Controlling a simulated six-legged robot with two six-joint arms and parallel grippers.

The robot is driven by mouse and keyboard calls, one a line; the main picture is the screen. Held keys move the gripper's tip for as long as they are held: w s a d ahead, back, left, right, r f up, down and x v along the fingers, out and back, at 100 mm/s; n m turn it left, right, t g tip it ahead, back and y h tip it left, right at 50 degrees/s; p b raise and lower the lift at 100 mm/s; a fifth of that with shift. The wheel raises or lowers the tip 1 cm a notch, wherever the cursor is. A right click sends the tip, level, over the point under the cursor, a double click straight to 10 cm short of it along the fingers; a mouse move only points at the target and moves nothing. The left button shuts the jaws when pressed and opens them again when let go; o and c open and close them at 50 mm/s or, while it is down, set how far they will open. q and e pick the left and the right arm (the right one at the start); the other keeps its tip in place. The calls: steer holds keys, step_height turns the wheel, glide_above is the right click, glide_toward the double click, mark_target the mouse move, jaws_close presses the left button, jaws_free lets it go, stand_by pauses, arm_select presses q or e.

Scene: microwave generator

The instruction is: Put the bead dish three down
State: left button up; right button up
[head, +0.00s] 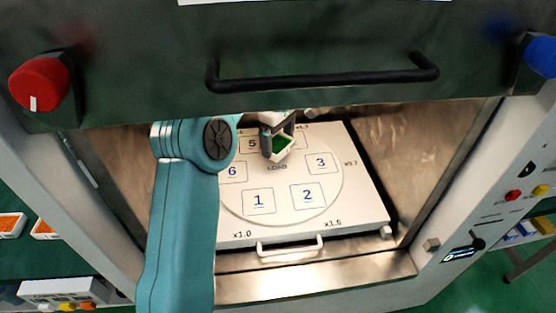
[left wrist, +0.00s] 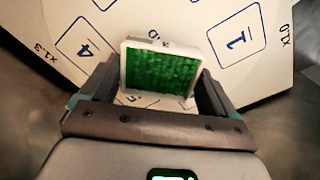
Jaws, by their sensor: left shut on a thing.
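A small square white dish (head: 283,146) with green beads is held in my left gripper (head: 276,140), inside the chamber near the LOAD mark. In the left wrist view the dish (left wrist: 160,72) sits between both fingers of the gripper (left wrist: 155,88), its green side facing the camera. I cannot tell whether it touches the plate. The white plate (head: 352,205) carries numbered squares: square 3 (head: 321,163) is right of the dish, square 2 (head: 308,196) nearer the front, square 1 (head: 258,201) front left. Square 4 is hidden in the head view. My right gripper is not in view.
The dark door panel (head: 320,92) with a black handle (head: 322,77) is above the opening. Metal walls (head: 420,150) flank the plate. A white handle (head: 290,247) is at the plate's front. My left arm covers the left of the opening; squares 1, 2 and 3 are bare.

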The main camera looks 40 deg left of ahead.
mark_target(278, 168)
arm_select(q)
step_height(278, 168, down, 6)
steer(key=shift+s+d+f, duration=0.1)
steer(key=shift+s, duration=0.05)
steer(key=shift+f, duration=0.3)
steer(key=shift+f, duration=0.1)
steer(key=o, duration=0.8)
steer(key=shift+r, duration=0.25)
step_height(278, 168, up, 12)
steer(key=shift+f+p, duration=0.1)
steer(key=shift+p, duration=0.6)
